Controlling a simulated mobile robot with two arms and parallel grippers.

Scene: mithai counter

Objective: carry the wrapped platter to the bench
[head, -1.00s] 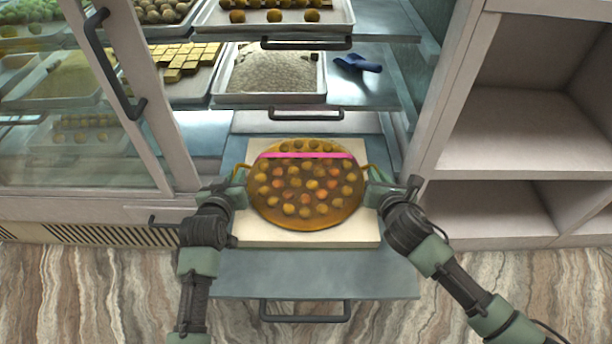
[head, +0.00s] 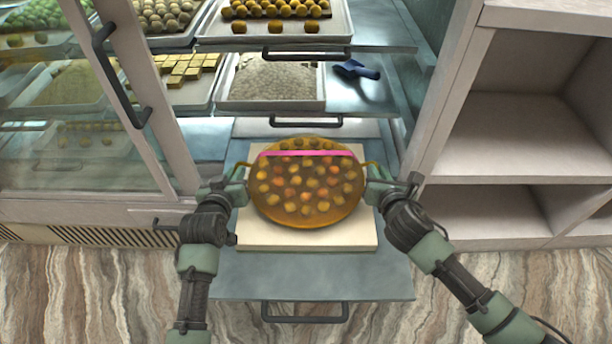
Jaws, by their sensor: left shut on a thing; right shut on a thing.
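The wrapped platter (head: 308,210) is a round amber-brown dish of several sweets with a pink ribbon across its far part and a handle on each side. It is over a cream board (head: 306,240) on a pulled-out shelf (head: 240,280); I cannot tell whether it touches the board. My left gripper (head: 240,177) is shut on the platter's left handle. My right gripper (head: 374,177) is shut on its right handle. The fingertips are partly hidden by my wrists. I do not see a bench that I can name as such.
Above and behind are shelves with a tray of round sweets (head: 275,30), a tray of pale crumbly sweet (head: 273,104) and a blue scoop (head: 356,69). A sliding glass door (head: 70,160) stands at the left, open wooden shelving (head: 520,160) at the right. Bare floor lies in front.

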